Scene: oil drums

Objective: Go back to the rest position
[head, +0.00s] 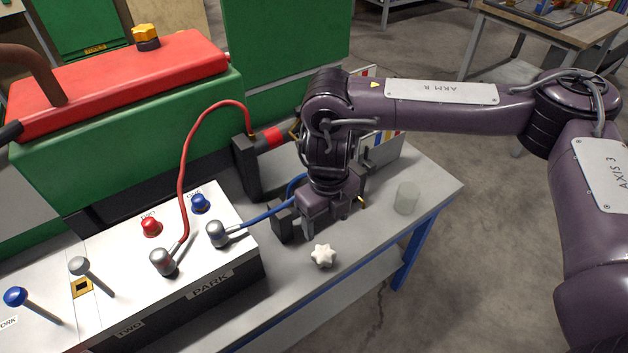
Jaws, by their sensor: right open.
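My right arm (440,95) comes in from the right and bends down at the wrist. My right gripper (325,217) points down over the grey bench (435,185), with its fingers apart. I see nothing between them, though the view from above partly hides the gap. A white star-shaped knob (323,256) lies on the bench just in front of the gripper. A dark block (284,222) with a blue cable (262,215) is close to the gripper's left side. My left gripper is not in view.
A control box (215,262) marked PARK, with levers and red and blue knobs, stands at the left. A red cable (188,150) arches from it to a dark block with a red plug (268,139). Green machinery (285,50) stands behind. The floor (480,260) at right is open.

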